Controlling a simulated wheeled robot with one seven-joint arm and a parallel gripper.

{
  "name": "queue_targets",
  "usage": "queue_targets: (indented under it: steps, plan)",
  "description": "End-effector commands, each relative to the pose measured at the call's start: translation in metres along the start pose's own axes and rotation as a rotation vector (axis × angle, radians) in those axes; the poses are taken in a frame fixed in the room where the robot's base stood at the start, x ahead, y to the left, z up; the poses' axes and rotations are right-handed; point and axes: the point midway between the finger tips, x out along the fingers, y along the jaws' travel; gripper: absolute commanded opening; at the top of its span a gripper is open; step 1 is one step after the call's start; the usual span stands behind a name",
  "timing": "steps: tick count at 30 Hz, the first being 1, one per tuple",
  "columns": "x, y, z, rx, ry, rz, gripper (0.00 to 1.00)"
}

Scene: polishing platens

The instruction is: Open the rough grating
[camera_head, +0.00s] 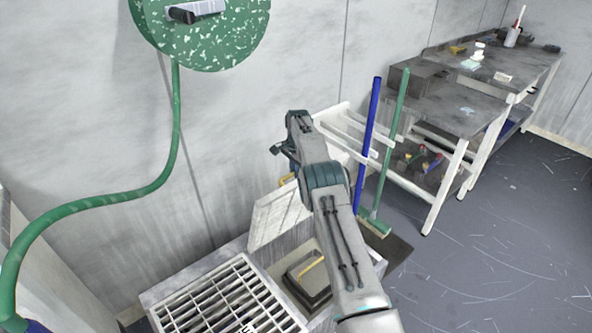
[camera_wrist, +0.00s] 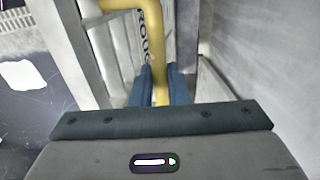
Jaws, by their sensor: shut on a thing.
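The rough grating (camera_head: 275,217) appears as a pale panel raised steeply beside the wall, over an open bay. In the wrist view, part of the lettering "ROUGH" (camera_wrist: 148,32) shows behind a yellow handle (camera_wrist: 160,60). My gripper (camera_wrist: 160,88) is shut on that handle, with one blue finger on each side of it. A bit of yellow (camera_head: 287,180) shows beside my arm in the head view. My arm hides the fingers and part of the panel there.
The bay holds a dark block (camera_head: 308,283) with a yellow strip on it. A flat barred grating (camera_head: 228,300) lies to its left. A green broom (camera_head: 392,150) and a blue pole (camera_head: 368,140) stand at right, near workbenches (camera_head: 450,105). A green hose (camera_head: 110,205) hangs at left.

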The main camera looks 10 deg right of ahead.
Motion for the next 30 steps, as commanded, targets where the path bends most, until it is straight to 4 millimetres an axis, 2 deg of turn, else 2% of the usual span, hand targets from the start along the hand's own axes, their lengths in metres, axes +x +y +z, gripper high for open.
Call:
queue_targets:
  steps: [1,2,4,13,17,30]
  plan:
    - [0.011,0.002,0.004,-0.001,-0.01,0.01,0.0]
    - [0.011,0.002,0.004,-0.001,-0.01,0.01,0.17]
    - [0.01,0.002,0.004,-0.001,-0.01,0.009,0.36]
    - [0.004,0.003,-0.001,0.003,-0.004,0.006,0.36]
    - [-0.008,0.002,-0.002,0.003,-0.002,0.004,0.36]
    - [-0.103,0.001,-0.002,0.003,-0.002,0.003,0.36]
